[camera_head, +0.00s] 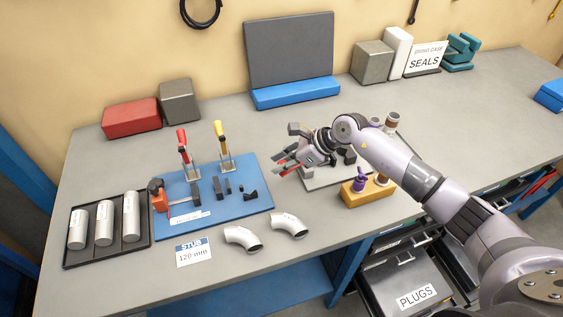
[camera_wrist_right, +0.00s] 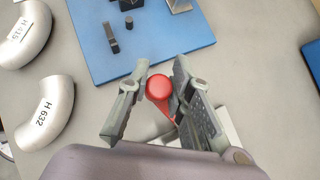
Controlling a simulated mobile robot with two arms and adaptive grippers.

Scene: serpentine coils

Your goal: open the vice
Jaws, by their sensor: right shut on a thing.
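My right gripper (camera_head: 284,165) is over the bench, at the left side of a grey base plate (camera_head: 322,183) with dark blocks (camera_head: 346,156). In the right wrist view the gripper (camera_wrist_right: 163,95) is shut on a red handle (camera_wrist_right: 158,87). Its round red end shows between the two fingers, and its narrowing stem runs down beside the right finger. The plate and blocks look like the vice, but my gripper and arm hide much of it, so I cannot tell how its jaws stand. My left gripper is not in view.
A blue board (camera_head: 238,206) with red-handled (camera_head: 182,142) and yellow-handled (camera_head: 219,132) clamps lies left of the gripper. Two pipe elbows (camera_head: 243,238) lie in front. A wooden block (camera_head: 360,196) with purple pieces stands close to my right arm. A tray of cylinders (camera_head: 75,262) is far left.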

